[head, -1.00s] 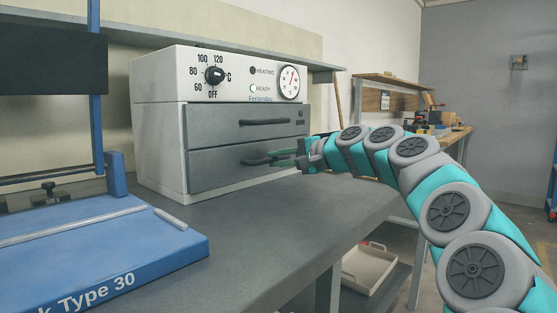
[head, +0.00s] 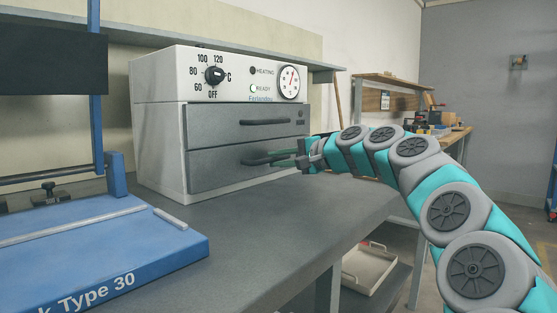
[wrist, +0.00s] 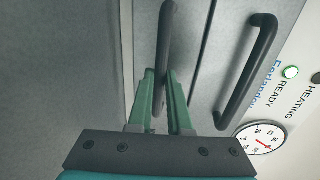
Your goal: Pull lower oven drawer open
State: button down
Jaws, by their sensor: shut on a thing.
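The white oven (head: 160,150) stands on the grey bench with two grey drawers, one above the other. The lower oven drawer (head: 215,172) has a black bar handle (head: 258,161), and its front looks flush with the upper drawer (head: 215,125). My gripper (head: 285,157) reaches in from the right at the lower handle. In the wrist view my green fingers (wrist: 160,103) are shut on the lower handle (wrist: 166,40), one finger on each side of the bar. The upper handle (wrist: 247,70) is to the right there, apart from the fingers.
A blue press (head: 110,245) stands on the bench (head: 250,230) at the front left. The bench top before the oven is clear. A beige tray (head: 368,268) sits on a lower shelf. The green READY lamp (wrist: 290,72) is lit.

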jog(key=f+v, duration=0.1)
jog(key=v, duration=0.5)
jog(key=f+v, duration=0.2)
jog(key=v, duration=0.5)
jog(key=f+v, duration=0.1)
jog(key=v, duration=0.6)
jog(key=shift+s+d+f, duration=0.15)
jog(key=shift+s+d, duration=0.2)
jog(key=shift+d, duration=0.2)
jog(key=c, duration=0.8)
grip_release()
jog(key=shift+c, duration=0.2)
jog(key=v, duration=0.7)
jog(key=shift+s+d, duration=0.25)
jog(key=shift+d, duration=0.1)
